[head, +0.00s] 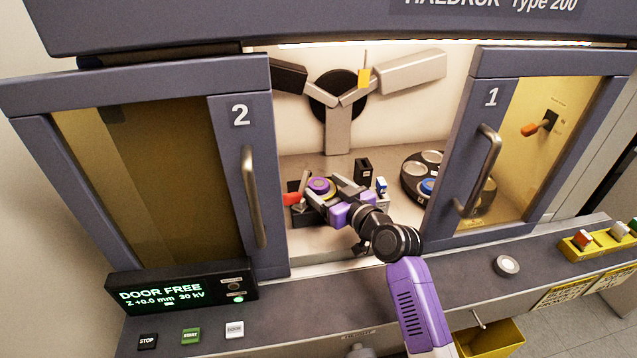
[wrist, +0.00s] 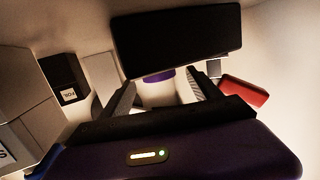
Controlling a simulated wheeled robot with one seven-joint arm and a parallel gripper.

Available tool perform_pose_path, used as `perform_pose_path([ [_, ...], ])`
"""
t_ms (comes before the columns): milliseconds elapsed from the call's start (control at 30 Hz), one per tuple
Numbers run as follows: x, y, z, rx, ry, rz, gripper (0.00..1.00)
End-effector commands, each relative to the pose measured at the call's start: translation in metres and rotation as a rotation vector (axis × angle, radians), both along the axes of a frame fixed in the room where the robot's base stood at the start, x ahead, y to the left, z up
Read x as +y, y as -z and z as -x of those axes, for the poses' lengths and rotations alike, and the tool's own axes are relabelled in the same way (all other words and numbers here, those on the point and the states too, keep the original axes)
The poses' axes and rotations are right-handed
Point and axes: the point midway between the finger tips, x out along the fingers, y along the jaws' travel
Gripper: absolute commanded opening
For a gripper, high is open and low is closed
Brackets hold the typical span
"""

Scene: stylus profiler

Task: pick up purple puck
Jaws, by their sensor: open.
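In the wrist view a small purple patch of the puck (wrist: 160,75) shows between the two open fingers, also seen as my gripper (wrist: 162,92). A large dark block (wrist: 178,40) hides most of the puck there. I cannot tell whether the fingers touch it.
Door 2 (head: 249,196) stands left of the opening and door 1 (head: 483,165) right of it. A round black carousel (head: 411,183) holds several pucks. A black box (head: 363,170) is right of the stage. A red piece (head: 291,198) is at its left. The detector arms hang behind.

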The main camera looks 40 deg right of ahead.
Motion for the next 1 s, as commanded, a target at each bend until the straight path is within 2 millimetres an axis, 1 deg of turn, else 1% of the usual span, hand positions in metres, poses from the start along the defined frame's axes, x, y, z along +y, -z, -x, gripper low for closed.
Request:
perform_pose_path([
  [67, -0.0008, -0.0002, -0.0039, -0.001, 0.000, 0.000, 0.72],
  [267, -0.0010, 0.0008, -0.0042, -0.001, 0.001, 0.000, 0.72],
  [300, -0.0009, 0.0007, -0.0041, -0.001, 0.001, 0.000, 0.68],
  [367, -0.0009, 0.0007, -0.0040, -0.001, 0.001, 0.000, 0.57],
  [400, -0.0009, 0.0007, -0.0040, -0.001, 0.001, 0.000, 0.49],
  [567, -0.0010, 0.0008, -0.0039, 0.000, 0.001, 0.000, 0.17],
  [600, -0.0010, 0.0007, -0.0038, -0.001, 0.001, 0.000, 0.10],
  [633, -0.0010, 0.0006, -0.0038, -0.001, 0.001, 0.000, 0.07],
  [867, -0.0010, 0.0001, -0.0038, -0.001, 0.001, 0.000, 0.07],
  [1000, -0.0009, -0.0052, -0.0041, -0.002, 0.000, 0.001, 0.07],
])
